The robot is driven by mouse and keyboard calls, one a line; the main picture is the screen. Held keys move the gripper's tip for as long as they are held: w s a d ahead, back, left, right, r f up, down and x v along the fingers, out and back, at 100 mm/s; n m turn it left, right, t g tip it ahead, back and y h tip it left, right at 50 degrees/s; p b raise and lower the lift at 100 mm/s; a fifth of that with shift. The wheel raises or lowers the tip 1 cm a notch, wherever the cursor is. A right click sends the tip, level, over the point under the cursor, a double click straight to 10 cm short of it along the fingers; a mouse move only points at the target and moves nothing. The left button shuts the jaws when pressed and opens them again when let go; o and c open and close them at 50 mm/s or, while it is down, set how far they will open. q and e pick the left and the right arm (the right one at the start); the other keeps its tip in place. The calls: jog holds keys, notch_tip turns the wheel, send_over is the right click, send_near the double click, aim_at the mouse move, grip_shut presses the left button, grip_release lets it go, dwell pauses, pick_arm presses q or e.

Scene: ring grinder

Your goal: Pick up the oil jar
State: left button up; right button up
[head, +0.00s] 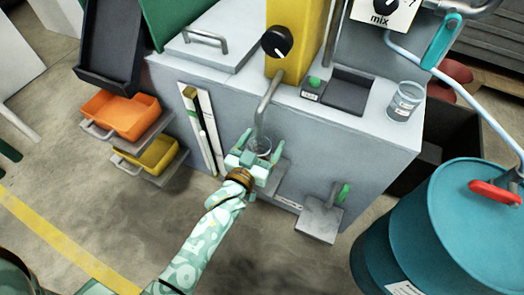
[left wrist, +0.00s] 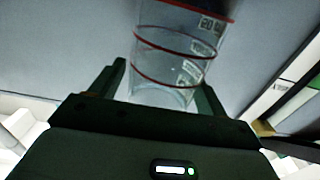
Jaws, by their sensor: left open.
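A clear jar (head: 261,144) stands under the bent metal spout, at the front of the grey machine. My left gripper (head: 258,157) is open at this jar and partly hides it in the head view. In the left wrist view, the clear jar (left wrist: 180,50) has red rings and small printed labels. It shows between the two dark fingers of the left gripper (left wrist: 160,85), which are apart. I cannot tell whether they touch it. A second clear jar (head: 404,101) with a label stands on the right of the machine's top. My right gripper is not in view.
The metal spout (head: 266,105) hangs just above the gripper. A flat plate with a green handle (head: 320,218) is to the right. Orange (head: 122,115) and yellow (head: 152,154) bins stand left. A teal barrel (head: 460,225) stands right.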

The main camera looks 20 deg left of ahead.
pick_arm(q)
jog(key=shift+w, duration=0.2)
jog(key=shift+r, duration=0.1)
jog(key=c, duration=1.5)
jog(key=shift+r, duration=0.15)
